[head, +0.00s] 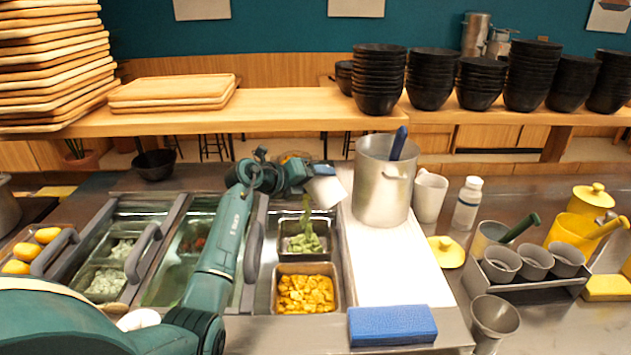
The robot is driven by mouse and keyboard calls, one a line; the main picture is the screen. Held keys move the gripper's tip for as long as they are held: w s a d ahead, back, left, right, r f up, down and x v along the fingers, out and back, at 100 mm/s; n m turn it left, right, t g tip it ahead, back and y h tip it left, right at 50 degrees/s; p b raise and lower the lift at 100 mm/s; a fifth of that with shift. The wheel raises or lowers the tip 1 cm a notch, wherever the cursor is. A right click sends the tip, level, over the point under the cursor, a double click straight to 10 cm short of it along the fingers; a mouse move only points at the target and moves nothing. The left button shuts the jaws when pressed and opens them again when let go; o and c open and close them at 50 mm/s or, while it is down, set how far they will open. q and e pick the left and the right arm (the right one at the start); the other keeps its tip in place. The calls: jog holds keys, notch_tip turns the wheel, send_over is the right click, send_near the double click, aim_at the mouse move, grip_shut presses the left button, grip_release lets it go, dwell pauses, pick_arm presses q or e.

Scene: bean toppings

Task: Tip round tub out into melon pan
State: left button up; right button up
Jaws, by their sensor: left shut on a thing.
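The round tub (327,191) is whitish and tilted well over in the middle of the head view. My left gripper (311,174) is shut on it and holds it above the pans. Green pieces hang in the air below the tub's mouth, in a narrow stream. Under them is the melon pan (326,254), a metal pan with light green chunks in it. The inside of the tub is hidden. My right gripper is not in view.
A pan of orange-yellow cubes (305,294) sits just in front. A tall metal pot (382,180) stands close to the right of the tub, on a white board (398,262). A blue sponge (392,325) lies at the front edge. Stacked black bowls (378,80) line the shelf behind.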

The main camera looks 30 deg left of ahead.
pick_arm(q)
jog(key=shift+a+f+n+h, duration=0.2)
jog(key=shift+a+n+h, duration=0.2)
jog(key=shift+n, duration=0.1)
jog(key=shift+a+f+n+h, duration=0.2)
jog(key=shift+f+n+h, duration=0.2)
jog(key=shift+a+f+n+h+b, duration=0.3)
jog(key=shift+f+n+b, duration=0.1)
jog(key=shift+f+b, duration=0.1)
jog(key=shift+w+a+f+n+h+b, duration=0.15)
jog(key=shift+a+f+n+h+b, duration=0.15)
jog(key=shift+f+n+b, duration=0.2)
jog(key=shift+w+a+f+n+t+h+b, duration=0.1)
jog(key=shift+a+f+n+t+h+b, duration=0.2)
jog(key=shift+n, duration=0.35)
jog(key=shift+a+f+n+t+h+b, duration=0.15)
jog(key=shift+a+n+h+b, duration=0.25)
jog(key=shift+n, duration=0.2)
jog(key=shift+w+a+f+n+t+h+b, duration=0.1)
jog(key=shift+a+f+n+t+h+b, duration=0.15)
jog(key=shift+n+b, duration=0.3)
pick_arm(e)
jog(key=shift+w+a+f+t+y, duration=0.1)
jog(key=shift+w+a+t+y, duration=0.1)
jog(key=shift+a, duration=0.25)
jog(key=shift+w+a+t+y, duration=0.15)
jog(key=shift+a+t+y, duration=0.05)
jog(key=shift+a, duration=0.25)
